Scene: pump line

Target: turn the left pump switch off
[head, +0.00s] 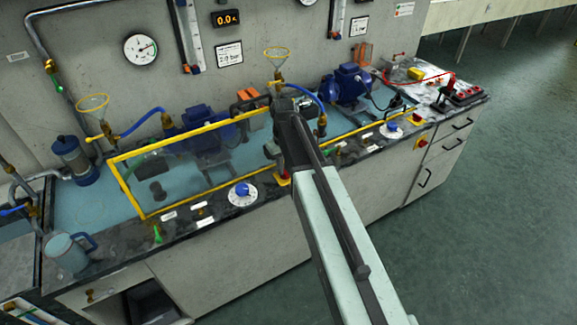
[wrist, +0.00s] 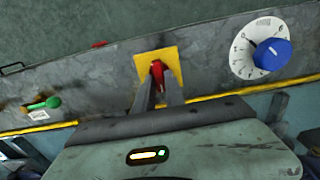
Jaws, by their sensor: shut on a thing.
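The left pump switch is a red handle (wrist: 157,68) on a square yellow plate (wrist: 172,56), set in the dark front strip of the bench. In the head view its yellow plate (head: 283,181) shows below my gripper (head: 281,165), just right of the blue dial. In the wrist view my gripper (wrist: 158,92) has its two dark fingers on either side of the red handle, shut on it. The fingers hide part of the handle, and its exact angle is hard to tell.
A blue knob on a white dial (head: 242,193) sits left of the switch. A yellow-framed clear guard (head: 190,165) stands behind it. Another red-and-yellow switch (head: 420,143) is farther right. A jug (head: 66,253) stands at the left. Floor to the right is clear.

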